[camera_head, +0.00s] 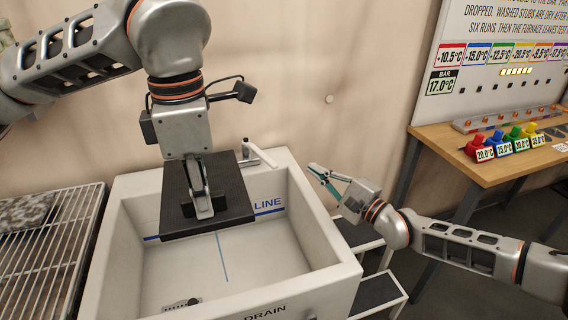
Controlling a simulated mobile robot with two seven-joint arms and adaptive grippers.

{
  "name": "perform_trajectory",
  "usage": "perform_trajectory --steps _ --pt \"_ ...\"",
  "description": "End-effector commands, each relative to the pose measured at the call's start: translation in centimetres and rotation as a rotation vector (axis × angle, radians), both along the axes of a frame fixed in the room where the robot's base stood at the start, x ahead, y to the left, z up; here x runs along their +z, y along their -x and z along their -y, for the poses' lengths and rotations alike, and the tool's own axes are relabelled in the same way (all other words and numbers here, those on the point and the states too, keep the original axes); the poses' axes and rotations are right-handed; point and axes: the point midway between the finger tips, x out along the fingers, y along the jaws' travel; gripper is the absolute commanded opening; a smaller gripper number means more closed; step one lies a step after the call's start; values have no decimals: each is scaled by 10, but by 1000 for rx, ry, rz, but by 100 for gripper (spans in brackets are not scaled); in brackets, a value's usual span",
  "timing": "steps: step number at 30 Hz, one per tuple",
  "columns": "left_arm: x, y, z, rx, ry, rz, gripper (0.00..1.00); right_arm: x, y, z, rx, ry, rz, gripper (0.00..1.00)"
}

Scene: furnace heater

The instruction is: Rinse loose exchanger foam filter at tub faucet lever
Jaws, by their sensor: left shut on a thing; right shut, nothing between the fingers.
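My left gripper (203,210) points down and is shut on a dark square foam filter (234,190), holding it over the back part of the white tub (128,206). The filter hides part of the tub's back wall and blue line. A faucet with its lever (259,155) stands at the tub's back rim, just right of the filter. A thin blue line (222,258) runs down below the filter; I cannot tell whether it is water or a mark. My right gripper (318,172) is shut and empty, right of the tub's back right corner.
A wire rack (50,255) with a speckled grey pad (25,212) stands left of the tub. A small dark-topped step (372,292) is at the tub's right. A wooden table (470,150) with several coloured temperature blocks (497,143) stands at the right, below a board.

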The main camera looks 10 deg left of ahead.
Motion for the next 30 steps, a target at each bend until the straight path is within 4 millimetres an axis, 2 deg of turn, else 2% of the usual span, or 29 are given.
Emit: perform_trajectory --steps 6,14,30 --pt "0 0 0 0 1 1 0 -4 -10 13 59 195 221 0" --pt "0 0 0 0 1 1 0 -9 -15 14 89 277 305 0" --pt "0 0 0 0 1 1 0 -8 -47 -50 89 277 306 0"
